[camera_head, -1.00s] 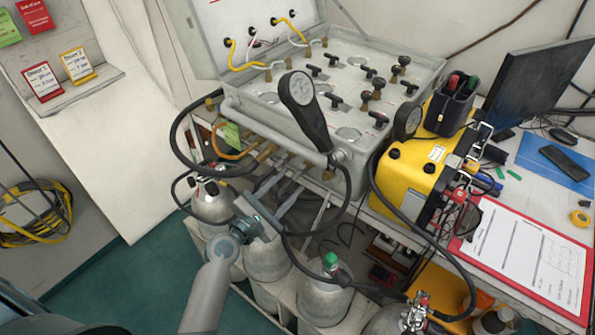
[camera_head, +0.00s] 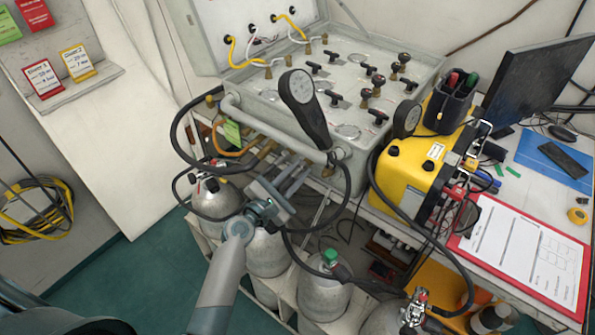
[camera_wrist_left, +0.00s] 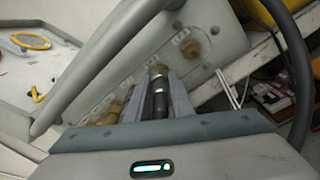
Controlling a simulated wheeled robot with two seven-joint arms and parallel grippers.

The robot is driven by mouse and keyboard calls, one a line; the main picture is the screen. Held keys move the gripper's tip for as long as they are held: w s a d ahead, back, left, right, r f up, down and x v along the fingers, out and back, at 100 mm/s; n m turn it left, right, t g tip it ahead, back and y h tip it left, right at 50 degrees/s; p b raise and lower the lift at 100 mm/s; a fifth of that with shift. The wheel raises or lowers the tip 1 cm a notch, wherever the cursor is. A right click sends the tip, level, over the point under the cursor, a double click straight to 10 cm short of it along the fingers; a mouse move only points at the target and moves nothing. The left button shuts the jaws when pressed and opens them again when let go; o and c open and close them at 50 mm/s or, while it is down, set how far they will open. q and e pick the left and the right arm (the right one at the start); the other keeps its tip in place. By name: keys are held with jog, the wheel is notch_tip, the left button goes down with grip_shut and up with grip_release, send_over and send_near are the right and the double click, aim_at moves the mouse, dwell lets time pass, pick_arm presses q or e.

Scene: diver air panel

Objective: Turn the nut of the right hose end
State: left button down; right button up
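In the left wrist view a dark hose end (camera_wrist_left: 158,100) with a brass-coloured nut (camera_wrist_left: 158,72) lies between the fingers of my left gripper (camera_wrist_left: 160,92). The fingers stand on either side of it, with a narrow gap seeming to show, and do not look closed on it. In the head view my left gripper (camera_head: 292,172) is below the front of the grey air panel (camera_head: 240,108), fingers pointing at its brass fittings (camera_head: 266,150). The hose end is hard to make out there. A bare brass fitting (camera_wrist_left: 190,48) sits to its right in the wrist view. My right gripper is out of view.
A rounded grey bar (camera_wrist_left: 95,70) runs along the panel front, close to the fingers. Silver cylinders (camera_head: 322,295) stand below. A yellow case (camera_head: 408,170) is at the right.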

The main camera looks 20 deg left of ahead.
pick_arm(q)
jog(key=shift+f+m+b, duration=0.1)
jog(key=shift+m+b, duration=0.2)
jog(key=shift+m, duration=1)
jog(key=m+b, duration=0.1)
jog(key=m, duration=0.2)
jog(key=shift+y+b, duration=0.3)
jog(key=m+b, duration=0.1)
jog(key=m, duration=0.5)
jog(key=shift+d+f+m+t, duration=0.1)
jog(key=shift+f+m+t, duration=0.05)
jog(key=shift+m+t, duration=0.2)
jog(key=m, duration=0.5)
jog(key=shift+f+m, duration=0.1)
jog(key=shift+m, duration=0.15)
jog(key=m+h, duration=0.1)
jog(key=m, duration=0.4)
jog(key=shift+f+t, duration=0.1)
jog(key=shift+t, duration=0.15)
jog(key=shift+m, duration=0.3)
